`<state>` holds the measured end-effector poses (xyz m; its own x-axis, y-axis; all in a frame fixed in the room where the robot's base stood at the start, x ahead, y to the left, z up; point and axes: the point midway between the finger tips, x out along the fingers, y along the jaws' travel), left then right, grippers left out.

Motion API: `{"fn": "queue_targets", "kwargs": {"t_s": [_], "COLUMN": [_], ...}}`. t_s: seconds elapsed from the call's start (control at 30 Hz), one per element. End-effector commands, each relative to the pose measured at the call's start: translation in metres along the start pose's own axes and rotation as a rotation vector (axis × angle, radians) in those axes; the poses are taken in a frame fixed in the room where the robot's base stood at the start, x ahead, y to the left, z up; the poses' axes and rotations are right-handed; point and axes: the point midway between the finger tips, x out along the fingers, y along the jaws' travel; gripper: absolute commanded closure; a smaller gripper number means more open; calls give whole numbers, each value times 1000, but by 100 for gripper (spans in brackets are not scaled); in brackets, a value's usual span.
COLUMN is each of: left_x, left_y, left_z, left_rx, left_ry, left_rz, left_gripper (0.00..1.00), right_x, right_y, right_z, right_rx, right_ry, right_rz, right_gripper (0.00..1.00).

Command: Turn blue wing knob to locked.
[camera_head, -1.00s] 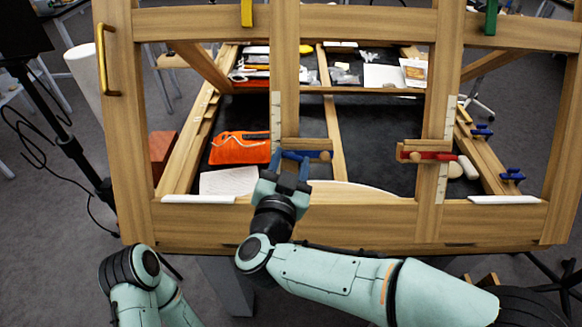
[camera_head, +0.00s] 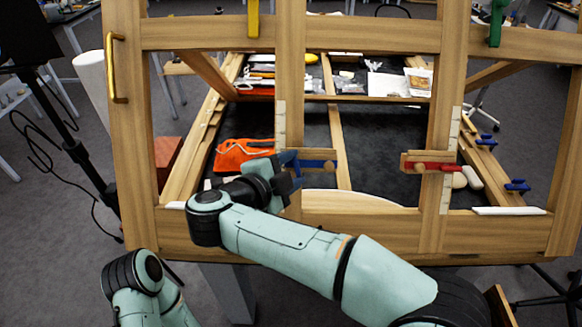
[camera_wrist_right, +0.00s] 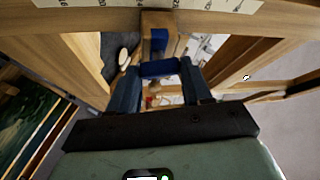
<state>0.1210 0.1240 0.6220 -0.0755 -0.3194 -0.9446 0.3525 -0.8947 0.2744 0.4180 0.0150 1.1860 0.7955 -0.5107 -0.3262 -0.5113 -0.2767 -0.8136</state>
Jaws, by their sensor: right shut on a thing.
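The blue wing knob (camera_wrist_right: 160,68) sits between the two fingertips of my right gripper in the right wrist view. The gripper hides much of the knob there. A blue strip (camera_head: 313,164) shows on the wooden block just right of the gripper, on the left inner upright. I cannot read a locked mark. The left arm shows at the lower left, but its gripper is not in view.
A similar block with a red wing knob (camera_head: 432,166) is on the right upright (camera_head: 445,120). A yellow piece (camera_head: 253,18) and a green piece (camera_head: 495,20) are on the top rail. An orange item (camera_head: 240,153) lies behind the frame, left of my gripper.

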Motion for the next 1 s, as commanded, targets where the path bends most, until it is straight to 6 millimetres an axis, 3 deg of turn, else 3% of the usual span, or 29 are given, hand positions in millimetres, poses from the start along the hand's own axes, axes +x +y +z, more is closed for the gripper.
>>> {"fn": "queue_targets", "kwargs": {"t_s": [1.0], "left_x": [-33], "left_y": [18], "left_z": [-17], "left_rx": [9], "left_ry": [25], "left_rz": [9], "left_gripper": [52], "right_x": [3], "right_y": [-12], "right_z": [-6], "right_rx": [823], "right_ry": [0], "right_rz": [513], "right_gripper": [82]}}
